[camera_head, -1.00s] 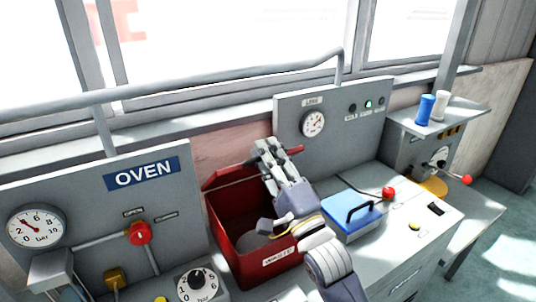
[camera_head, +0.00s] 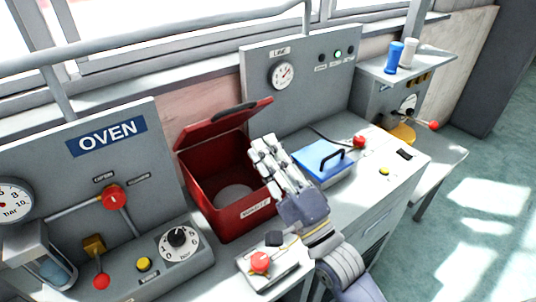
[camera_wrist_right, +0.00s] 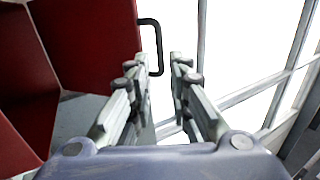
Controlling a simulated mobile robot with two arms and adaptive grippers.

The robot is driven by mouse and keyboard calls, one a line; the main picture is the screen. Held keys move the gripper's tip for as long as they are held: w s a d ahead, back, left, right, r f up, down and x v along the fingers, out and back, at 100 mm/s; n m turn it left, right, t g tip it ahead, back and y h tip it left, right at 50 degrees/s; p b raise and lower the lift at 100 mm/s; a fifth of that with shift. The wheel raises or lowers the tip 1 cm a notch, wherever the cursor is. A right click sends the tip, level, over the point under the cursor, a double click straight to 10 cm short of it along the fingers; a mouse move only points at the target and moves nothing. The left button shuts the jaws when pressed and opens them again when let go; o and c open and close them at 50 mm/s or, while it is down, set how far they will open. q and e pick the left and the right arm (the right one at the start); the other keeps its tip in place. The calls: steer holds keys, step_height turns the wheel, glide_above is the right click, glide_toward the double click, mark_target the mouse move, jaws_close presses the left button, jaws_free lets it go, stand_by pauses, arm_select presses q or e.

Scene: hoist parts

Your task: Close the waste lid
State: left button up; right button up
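The red waste bin (camera_head: 242,212) stands on the grey bench with its mouth open and a round grey shape inside. Its red lid (camera_head: 222,130) is raised and tilted at the back, with a dark handle (camera_head: 235,110) near its upper edge. My right gripper (camera_head: 262,145) is over the bin's right side, in front of the lid's right part in the head view. My left gripper is not in view.
A blue box with a black handle (camera_head: 322,158) stands right of the bin. The oven panel (camera_head: 85,170) is at the left, and a panel with a dial (camera_head: 300,90) rises behind. A red knob (camera_head: 260,262) is in front of the bin.

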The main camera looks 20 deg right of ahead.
steer(key=shift+s, duration=0.15)
jaws_close()
step_height(320, 180, up, 11)
steer(key=w+n+g+h+p, duration=0.1)
steer(key=n+g+p, duration=0.3)
steer(key=n+p, duration=1.25)
steer(key=w+a+n+p, duration=0.2)
steer(key=w+a+p, duration=0.2)
steer(key=w, duration=0.6)
steer(key=shift+s+d+f+p, duration=0.2)
steer(key=shift+s+d+f, duration=0.15)
steer(key=shift+s+f, duration=0.35)
steer(key=shift+s+d+f+p, duration=0.15)
steer(key=shift+s+d+f, duration=0.15)
steer(key=shift+s+f, duration=0.35)
